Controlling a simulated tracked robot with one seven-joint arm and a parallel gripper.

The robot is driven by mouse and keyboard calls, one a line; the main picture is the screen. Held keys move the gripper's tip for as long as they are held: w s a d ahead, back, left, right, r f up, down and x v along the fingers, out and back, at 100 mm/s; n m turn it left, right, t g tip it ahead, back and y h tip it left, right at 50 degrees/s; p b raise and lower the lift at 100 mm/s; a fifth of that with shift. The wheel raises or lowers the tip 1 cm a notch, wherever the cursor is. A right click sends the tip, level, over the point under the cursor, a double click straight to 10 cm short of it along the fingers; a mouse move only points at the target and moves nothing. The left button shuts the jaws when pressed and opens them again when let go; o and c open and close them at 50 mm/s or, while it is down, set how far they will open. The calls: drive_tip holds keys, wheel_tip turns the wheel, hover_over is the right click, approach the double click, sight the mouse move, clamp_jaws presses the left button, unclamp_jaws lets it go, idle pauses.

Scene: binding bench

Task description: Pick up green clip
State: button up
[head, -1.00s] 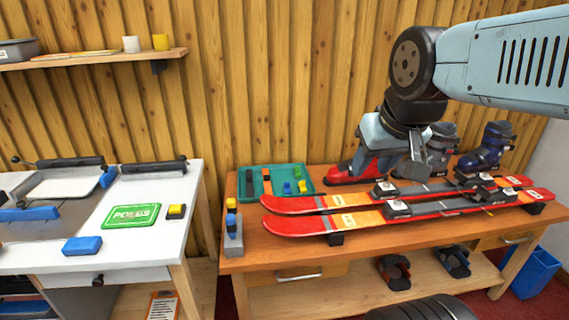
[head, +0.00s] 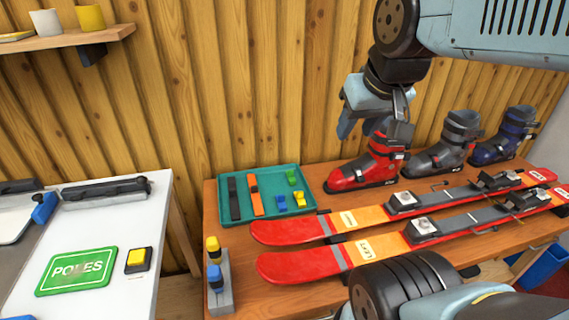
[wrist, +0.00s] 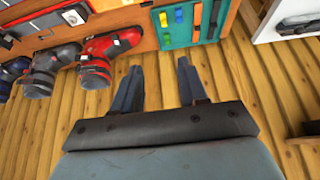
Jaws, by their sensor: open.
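The green clip (head: 291,177) lies in the teal tray (head: 232,212) at the back left of the wooden bench, beside a blue clip (head: 281,202) and a yellow clip (head: 299,198). The green clip also shows at the top of the wrist view (wrist: 163,19). My gripper (head: 365,124) is open and empty. It hangs above the bench, near the wall, to the right of and higher than the tray, in front of or over the red boot; the exact depth is unclear. Its two fingers show apart in the wrist view (wrist: 158,66).
A black strip (head: 234,198) and an orange strip (head: 255,195) lie in the tray. A red boot (head: 352,178) stands to its right. Red skis (head: 290,266) lie in front. A grey holder (head: 221,290) with yellow and blue pieces stands at the bench's left end.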

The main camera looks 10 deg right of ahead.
drive_tip(key=shift+w+a, duration=0.2)
drive_tip(key=shift+w, duration=0.3)
drive_tip(key=shift+o, duration=0.3)
